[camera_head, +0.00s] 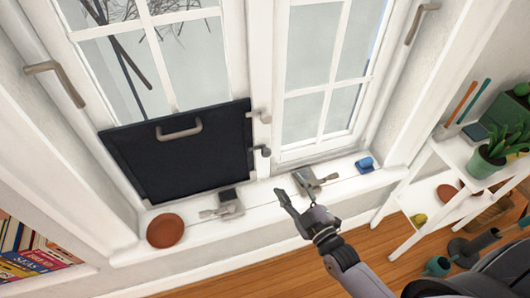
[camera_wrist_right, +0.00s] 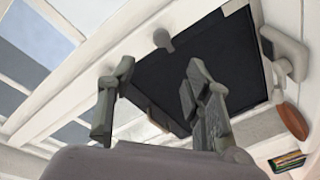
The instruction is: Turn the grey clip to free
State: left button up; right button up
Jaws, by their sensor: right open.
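A dark panel (camera_head: 180,158) with a beige handle (camera_head: 179,132) covers the lower part of the left window. The grey clip (camera_head: 264,151) sits on the frame at its right edge, below a paler clip (camera_head: 262,116). In the right wrist view a grey clip (camera_wrist_right: 163,40) shows beyond the fingers, at the edge of the panel (camera_wrist_right: 205,50); it looks like the lower one. My right gripper (camera_head: 292,198) is below and right of the grey clip, apart from it. Its fingers (camera_wrist_right: 157,95) are open and empty. My left gripper is not in view.
The sill (camera_head: 262,198) carries two grey metal fittings (camera_head: 228,204) (camera_head: 314,180), a brown disc (camera_head: 165,230) and a blue object (camera_head: 366,163). A white shelf (camera_head: 420,200) with plants stands at right. Books (camera_head: 30,250) are at lower left.

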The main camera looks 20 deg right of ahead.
aim_at(267, 154)
jog(key=w+a, duration=0.1)
jog(key=w, duration=0.3)
jog(key=w+a, duration=0.1)
jog(key=w, duration=0.4)
jog(key=w+a, duration=0.1)
jog(key=w, duration=0.4)
jog(key=shift+c, duration=0.6)
grip_shut()
